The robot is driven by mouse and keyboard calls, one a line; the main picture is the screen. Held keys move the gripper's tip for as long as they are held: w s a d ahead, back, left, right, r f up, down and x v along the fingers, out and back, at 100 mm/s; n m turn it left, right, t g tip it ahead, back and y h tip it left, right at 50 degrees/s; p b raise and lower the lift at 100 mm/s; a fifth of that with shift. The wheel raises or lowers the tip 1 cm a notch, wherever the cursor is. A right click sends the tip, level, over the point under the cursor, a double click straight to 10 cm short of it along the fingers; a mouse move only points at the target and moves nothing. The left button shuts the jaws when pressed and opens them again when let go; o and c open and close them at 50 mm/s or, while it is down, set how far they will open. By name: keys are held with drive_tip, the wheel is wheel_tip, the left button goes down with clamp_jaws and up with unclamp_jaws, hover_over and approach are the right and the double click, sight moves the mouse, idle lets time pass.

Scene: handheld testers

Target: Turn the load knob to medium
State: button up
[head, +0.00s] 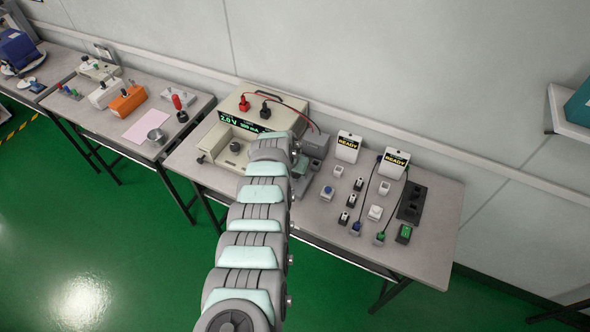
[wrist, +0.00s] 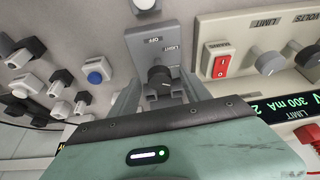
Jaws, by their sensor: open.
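The load knob (wrist: 160,77) is a dark round knob on a grey panel (wrist: 151,52) in the wrist view. The words OFF and LIGHT show on the panel beyond it; the other marks are hidden or too small to read. I cannot tell surely which mark the knob points to. My gripper (wrist: 160,84) is open, with one finger on each side of the knob. I cannot tell whether either finger touches it. In the head view my arm hides the knob.
A beige power supply (head: 283,104) with a lit display stands left of the panel; its red switch (wrist: 221,66) and grey knobs are close by in the wrist view. Several small switches and buttons, such as a blue button (wrist: 95,77), lie on the other side. Two white READY testers (head: 348,148) stand further right.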

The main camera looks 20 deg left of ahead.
drive_tip(key=p+v, duration=0.2)
drive_tip(key=shift+r+p, duration=0.35)
drive_tip(key=p+v, duration=0.2)
drive_tip(key=v, duration=0.5)
drive_tip(key=shift+s+r, duration=0.25)
drive_tip(key=shift+r, duration=0.1)
